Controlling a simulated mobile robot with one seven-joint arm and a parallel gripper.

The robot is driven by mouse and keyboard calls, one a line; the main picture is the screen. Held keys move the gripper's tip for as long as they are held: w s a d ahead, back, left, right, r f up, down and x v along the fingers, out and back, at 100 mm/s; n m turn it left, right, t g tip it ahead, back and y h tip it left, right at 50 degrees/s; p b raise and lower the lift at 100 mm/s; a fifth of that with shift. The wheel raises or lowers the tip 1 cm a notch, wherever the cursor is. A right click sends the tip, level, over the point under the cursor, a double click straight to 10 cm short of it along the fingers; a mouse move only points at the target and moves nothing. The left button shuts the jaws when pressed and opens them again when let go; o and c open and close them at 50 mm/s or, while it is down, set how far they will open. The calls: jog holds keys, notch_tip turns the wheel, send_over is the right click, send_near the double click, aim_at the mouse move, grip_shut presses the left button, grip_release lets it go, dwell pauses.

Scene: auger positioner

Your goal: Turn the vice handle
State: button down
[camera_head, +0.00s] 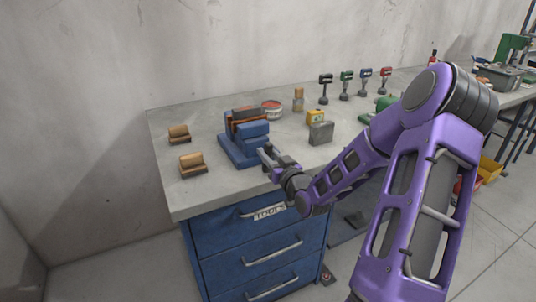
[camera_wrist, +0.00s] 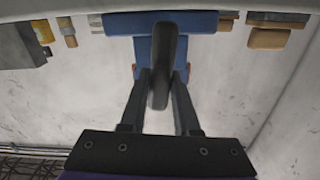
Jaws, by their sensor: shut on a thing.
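The blue vice (camera_head: 253,131) stands on the grey workbench near its front edge, and its blue body also shows at the top of the wrist view (camera_wrist: 196,22). Its dark, rounded handle (camera_wrist: 164,62) runs up and down the middle of the wrist view. My gripper (camera_head: 268,157) is at the front of the vice. In the wrist view my gripper (camera_wrist: 161,92) has one finger on each side of the handle and is shut on it. In the head view the handle is small and partly hidden by the fingers.
Two orange-brown blocks (camera_head: 192,164) (camera_head: 179,134) lie left of the vice. Blue drawers (camera_head: 265,252) are below the bench top.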

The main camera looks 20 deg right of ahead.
jog(key=m, duration=0.1)
jog(key=m+p, duration=0.1)
jog(key=m, duration=0.2)
jog(key=shift+d+m, duration=0.3)
jog(key=shift+d+f+m+p, duration=0.15)
jog(key=shift+m+p, duration=0.15)
jog(key=shift+m, duration=0.65)
jog(key=shift+d+f+m+p, duration=0.1)
jog(key=shift+m+p, duration=0.2)
jog(key=shift+m, duration=0.65)
jog(key=c, duration=0.6)
grip_release()
jog(key=shift+c, duration=0.2)
jog(key=s+p, duration=0.3)
jog(key=s, duration=1.4)
jog(key=shift+s+d, duration=0.2)
jog(key=shift+d, duration=0.05)
